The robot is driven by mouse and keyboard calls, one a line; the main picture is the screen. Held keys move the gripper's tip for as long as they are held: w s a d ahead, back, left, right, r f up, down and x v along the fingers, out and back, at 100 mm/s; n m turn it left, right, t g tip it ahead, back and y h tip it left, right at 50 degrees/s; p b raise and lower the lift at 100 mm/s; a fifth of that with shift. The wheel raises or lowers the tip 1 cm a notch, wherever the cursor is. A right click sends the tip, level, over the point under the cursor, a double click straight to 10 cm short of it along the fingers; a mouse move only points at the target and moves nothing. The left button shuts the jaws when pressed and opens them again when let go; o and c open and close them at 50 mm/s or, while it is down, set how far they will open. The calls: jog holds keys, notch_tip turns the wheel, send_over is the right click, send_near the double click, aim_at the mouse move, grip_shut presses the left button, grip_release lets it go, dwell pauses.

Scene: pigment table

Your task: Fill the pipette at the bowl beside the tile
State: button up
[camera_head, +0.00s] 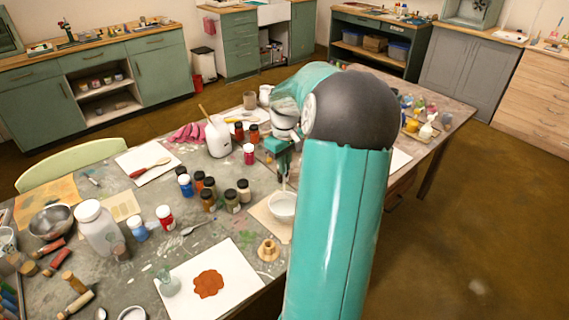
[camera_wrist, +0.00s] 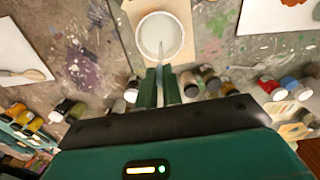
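A white bowl (camera_head: 282,206) stands on a beige board (camera_head: 264,217) near the table's right edge. In the wrist view the bowl (camera_wrist: 148,28) is at the top centre, on the same board (camera_wrist: 183,18). My gripper (camera_head: 284,176) is above the bowl. In the wrist view my gripper's green fingers (camera_wrist: 160,86) are shut on a thin, pale pipette (camera_wrist: 161,50). Its tip points down over the bowl's inside; I cannot tell whether it touches the contents. A white tile-like sheet (camera_head: 236,272) with a red-brown patch (camera_head: 208,284) lies to the left and nearer.
Several small paint jars (camera_head: 208,199) stand left of the bowl. A wooden spool-like piece (camera_head: 268,250) stands close below it. A white jug (camera_head: 219,137) and a red jar (camera_head: 249,153) stand behind. My arm hides the table's right part.

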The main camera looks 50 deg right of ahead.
aim_at(284, 189)
grip_shut()
jog(key=shift+f, duration=3.05)
jog(key=shift+o, duration=0.6)
grip_release()
jog(key=shift+r, duration=0.15)
jog(key=shift+r, duration=4.8)
jog(key=shift+s, duration=0.1)
